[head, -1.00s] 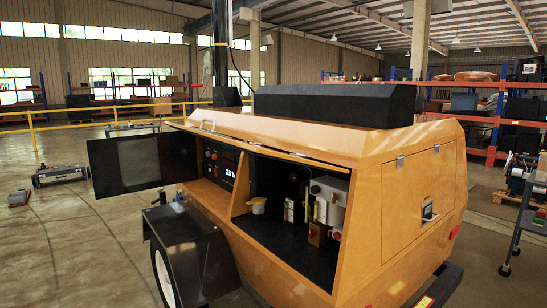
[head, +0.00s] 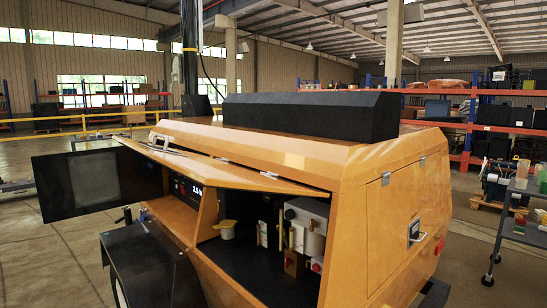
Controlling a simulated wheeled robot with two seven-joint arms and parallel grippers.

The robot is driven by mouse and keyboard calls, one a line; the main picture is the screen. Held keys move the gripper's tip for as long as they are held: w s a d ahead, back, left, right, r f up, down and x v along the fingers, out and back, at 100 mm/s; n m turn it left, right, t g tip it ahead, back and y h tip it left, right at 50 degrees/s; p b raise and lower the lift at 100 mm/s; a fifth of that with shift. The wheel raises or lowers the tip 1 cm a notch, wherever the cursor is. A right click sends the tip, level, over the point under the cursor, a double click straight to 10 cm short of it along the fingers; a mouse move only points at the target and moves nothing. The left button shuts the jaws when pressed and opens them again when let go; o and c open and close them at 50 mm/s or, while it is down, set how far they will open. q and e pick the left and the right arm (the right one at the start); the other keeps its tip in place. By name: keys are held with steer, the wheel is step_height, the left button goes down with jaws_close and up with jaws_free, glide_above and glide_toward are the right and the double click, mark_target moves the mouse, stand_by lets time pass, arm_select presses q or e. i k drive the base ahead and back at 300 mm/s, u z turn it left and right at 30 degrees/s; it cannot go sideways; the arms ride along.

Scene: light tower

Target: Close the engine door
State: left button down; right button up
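The orange light-tower body (head: 400,195) fills the middle and right of the head view. A long orange top-hinged door (head: 225,172) with a handle (head: 166,141) sticks out over the side opening, partway open and tilted. I take it to be the engine door. Below it the engine compartment (head: 240,258) is open, showing a white box (head: 306,222), a pale yellow cap (head: 227,229) and a red round part (head: 316,264). The door hides the compartment's upper part. Neither of my grippers is in view.
A dark side door (head: 97,182) stands swung open at the left, near a control panel (head: 186,190). A black fender (head: 150,268) juts out at front left. A cart (head: 515,215) stands at right. The floor (head: 40,255) at left is clear.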

mark_target(207, 172)
steer(key=u, duration=0.2)
steer(key=i, duration=0.8)
steer(key=z, duration=1.35)
steer(key=k, duration=0.5)
steer(key=u, duration=0.7)
